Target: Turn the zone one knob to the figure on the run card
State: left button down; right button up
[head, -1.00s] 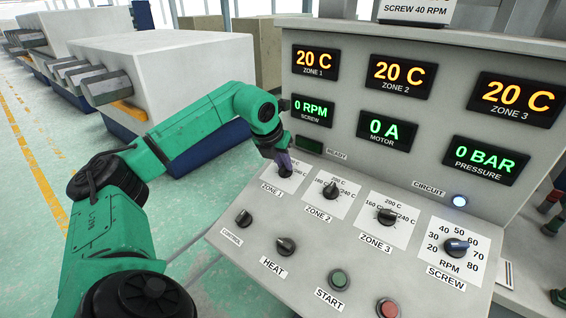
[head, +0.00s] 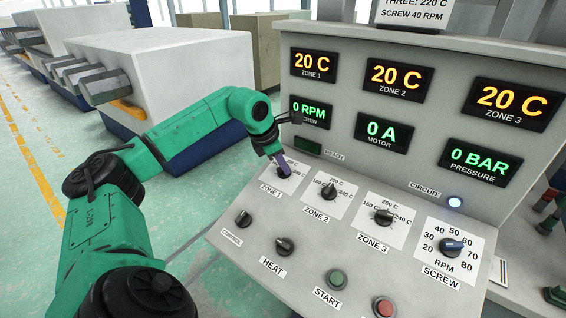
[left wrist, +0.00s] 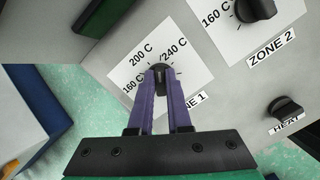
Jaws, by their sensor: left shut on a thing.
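The zone one knob (left wrist: 159,68) is black and sits on a white dial card (left wrist: 190,50) marked 160 C, 200 C and 240 C. My left gripper (left wrist: 158,78) has purple fingers, shut on the knob, and they cover part of it. In the head view my left gripper (head: 280,163) comes down on the knob from above; where the knob points is hard to tell. The zone one display (head: 313,64) reads 20 C. The run card (head: 415,12) is cut off at the top; its visible lines read THREE: 220 C and SCREW 40 RPM. My right gripper is not in view.
The zone two knob (head: 328,191), zone three knob (head: 384,216) and screw knob (head: 451,245) stand to the right. The control knob (head: 243,219), heat knob (head: 284,246), green start button (head: 337,279) and a red button (head: 383,307) lie nearer. The circuit lamp (head: 455,202) is lit.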

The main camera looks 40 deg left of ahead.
pick_arm(q)
jog(key=shift+m, duration=0.5)
jog(key=c, duration=0.9)
grip_release()
jog(key=shift+o, duration=0.2)
jog(key=v, duration=1.4)
jog(key=shift+r, duration=0.3)
jog(key=shift+s+a, duration=0.1)
jog(key=shift+a, duration=0.05)
